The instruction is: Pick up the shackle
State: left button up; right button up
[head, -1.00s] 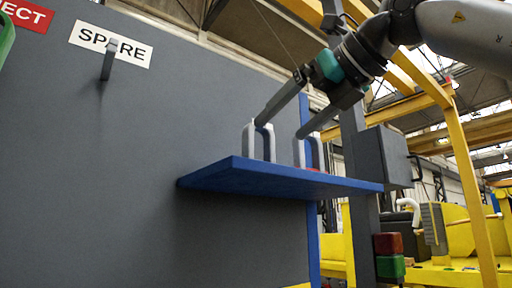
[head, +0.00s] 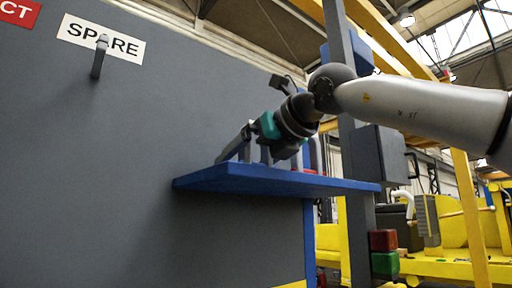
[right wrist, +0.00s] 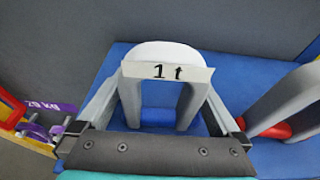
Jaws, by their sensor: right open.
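A pale grey U-shaped shackle (right wrist: 163,50) with a white label reading "1 t" stands on the blue shelf (head: 270,182). My right gripper (head: 240,152) is low over the shelf. In the right wrist view its open fingers (right wrist: 163,105) lie on either side of this shackle, with the shackle between them. In the head view this shackle is mostly hidden by the gripper. A second grey shackle (right wrist: 290,100) with red at its foot stands to the right, outside the fingers. My left gripper is not in view.
A grey panel (head: 120,190) with a SPARE sign (head: 125,45) and a peg (head: 98,58) stands to the left. A post with a grey box (head: 380,165) and red and green blocks (head: 384,250) stands right of the shelf.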

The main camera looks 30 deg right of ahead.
jog(key=shift+c, duration=0.2)
jog(key=shift+r, duration=0.1)
grip_shut()
dwell(0.5)
